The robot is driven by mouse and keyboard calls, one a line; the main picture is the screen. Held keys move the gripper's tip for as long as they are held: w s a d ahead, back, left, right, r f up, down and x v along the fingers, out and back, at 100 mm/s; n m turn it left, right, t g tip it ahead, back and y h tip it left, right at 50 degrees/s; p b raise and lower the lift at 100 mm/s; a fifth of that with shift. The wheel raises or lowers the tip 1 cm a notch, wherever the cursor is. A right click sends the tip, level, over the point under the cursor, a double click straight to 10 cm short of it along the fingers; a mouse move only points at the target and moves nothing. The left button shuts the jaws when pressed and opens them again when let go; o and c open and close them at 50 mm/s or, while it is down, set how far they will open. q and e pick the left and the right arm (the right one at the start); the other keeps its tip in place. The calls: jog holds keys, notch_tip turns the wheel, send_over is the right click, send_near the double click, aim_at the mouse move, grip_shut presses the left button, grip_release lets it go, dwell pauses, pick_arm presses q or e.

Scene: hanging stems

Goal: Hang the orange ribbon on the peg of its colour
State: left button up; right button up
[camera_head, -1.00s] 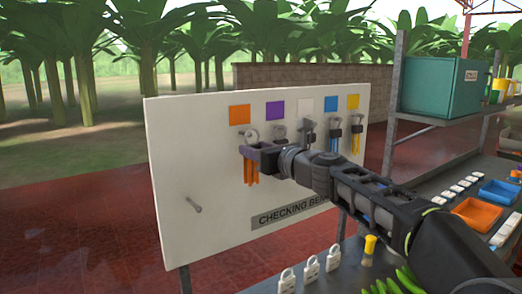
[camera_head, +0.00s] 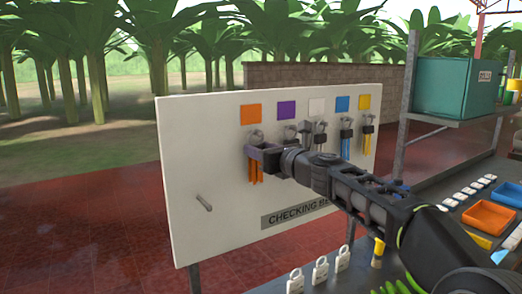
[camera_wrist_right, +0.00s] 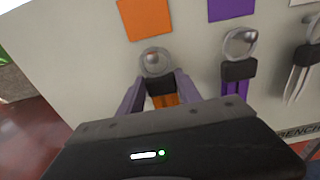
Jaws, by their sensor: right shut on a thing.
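The orange ribbon (camera_head: 256,170) hangs from my right gripper (camera_head: 262,150), below the orange square (camera_head: 250,114) on the white board. In the right wrist view the gripper (camera_wrist_right: 158,90) has its two purple fingers shut on the ribbon's black clip (camera_wrist_right: 161,87). The ribbon's metal ring (camera_wrist_right: 155,62) stands above the clip, and a round peg end seems to show inside it. I cannot tell for sure whether the ring is around the peg. Only a little orange cloth (camera_wrist_right: 165,101) shows there. My left gripper is not in view.
The purple ribbon (camera_wrist_right: 236,92) hangs close by on the right, with white, blue (camera_head: 345,147) and yellow (camera_head: 367,142) ones beyond. A bench with padlocks (camera_head: 320,270) and trays (camera_head: 490,216) is at the right.

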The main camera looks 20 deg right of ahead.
jog(key=shift+f, duration=0.1)
jog(key=o, duration=1.4)
jog(key=s+d+b, duration=0.1)
jog(key=s, duration=0.6)
jog(key=shift+s+r+b, duration=0.25)
jog(key=shift+s+b, duration=0.1)
jog(key=shift+b, duration=0.05)
jog(key=shift+f, duration=0.1)
